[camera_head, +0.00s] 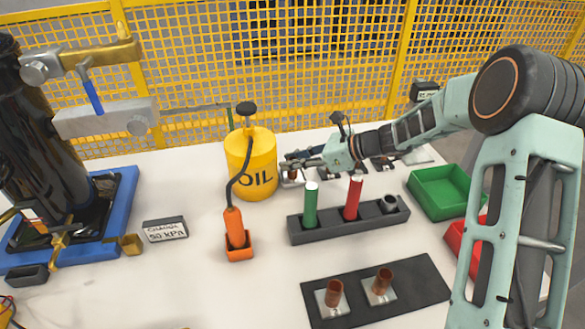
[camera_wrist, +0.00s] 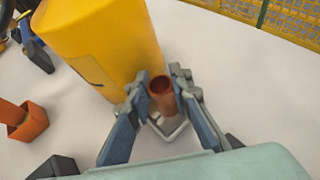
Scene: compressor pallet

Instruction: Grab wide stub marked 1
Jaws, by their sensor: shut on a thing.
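A copper-coloured tube stub (camera_wrist: 162,97) stands between the fingertips of my gripper (camera_wrist: 160,84) in the wrist view. The gripper is shut on it. A pale square base (camera_wrist: 176,132) shows below the stub; I cannot tell whether they touch. No marking on the stub is readable. In the head view my gripper (camera_head: 291,163) is just right of the yellow oil can (camera_head: 248,165). Only a small part of the held stub (camera_head: 292,175) shows there. Two other copper stubs (camera_head: 334,292) (camera_head: 383,279) stand on pale plates on a dark mat (camera_head: 406,303).
The oil can (camera_wrist: 100,45) is close on the left of my gripper. A dark rack (camera_head: 335,229) holds green and red sticks in front. A green tray (camera_head: 440,192) is at right, partly above a red one. An orange holder (camera_head: 239,250) stands front left.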

